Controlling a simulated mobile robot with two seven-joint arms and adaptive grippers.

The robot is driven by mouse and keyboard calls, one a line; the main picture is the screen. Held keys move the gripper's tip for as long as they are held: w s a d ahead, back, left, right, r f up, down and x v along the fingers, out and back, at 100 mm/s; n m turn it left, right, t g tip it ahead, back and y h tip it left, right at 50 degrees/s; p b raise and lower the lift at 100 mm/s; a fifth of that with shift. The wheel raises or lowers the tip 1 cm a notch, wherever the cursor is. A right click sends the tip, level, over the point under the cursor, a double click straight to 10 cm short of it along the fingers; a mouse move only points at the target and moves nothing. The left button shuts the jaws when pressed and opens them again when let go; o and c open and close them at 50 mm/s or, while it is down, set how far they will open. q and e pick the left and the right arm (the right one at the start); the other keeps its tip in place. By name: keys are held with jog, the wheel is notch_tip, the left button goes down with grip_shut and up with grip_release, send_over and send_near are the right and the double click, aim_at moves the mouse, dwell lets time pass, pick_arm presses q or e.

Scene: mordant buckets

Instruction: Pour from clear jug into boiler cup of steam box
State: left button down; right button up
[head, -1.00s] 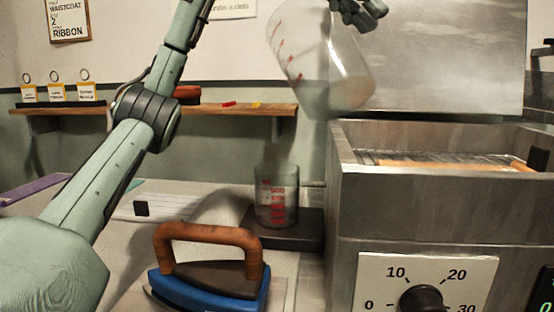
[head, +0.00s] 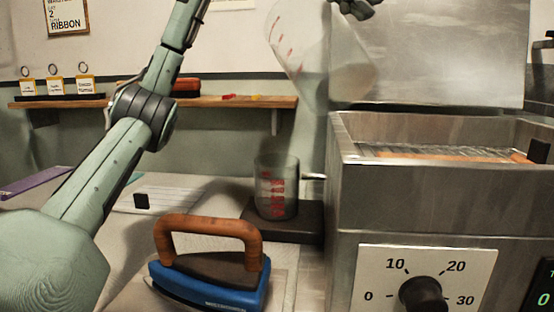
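The clear jug (head: 318,52), with red markings, is held tilted high above the bench, its top cut off by the frame. Dark gripper fingers (head: 357,9) show at its upper right edge; they appear to be my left gripper's, shut on the jug, though the wrist is out of frame. The boiler cup (head: 277,188) is a clear cup with red markings, upright on a dark block left of the steam box (head: 430,205). The jug is above and right of the cup, apart from it. I cannot tell the liquid levels. My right gripper is not in view.
A blue iron with a brown handle (head: 208,285) stands in front of the cup. A shelf (head: 240,101) runs along the wall. The steam box has a dial (head: 422,293) and an open top with a rack. A white strip (head: 165,199) lies on the bench.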

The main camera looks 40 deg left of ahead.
aim_at(338, 20)
pick_arm(q)
jog(key=shift+w+a+f+h, duration=0.15)
jog(key=shift+a+h, duration=0.3)
jog(key=shift+h, duration=0.15)
dwell(0.8)
jog(key=shift+w+a+r+n+g+h, duration=0.2)
jog(key=shift+w+a+r+g+h, duration=0.05)
jog(key=shift+a+h, duration=0.3)
jog(key=shift+w+a+r+n+g+h, duration=0.2)
jog(key=shift+a+g+h, duration=0.05)
jog(key=shift+a+h, duration=0.25)
dwell(5.1)
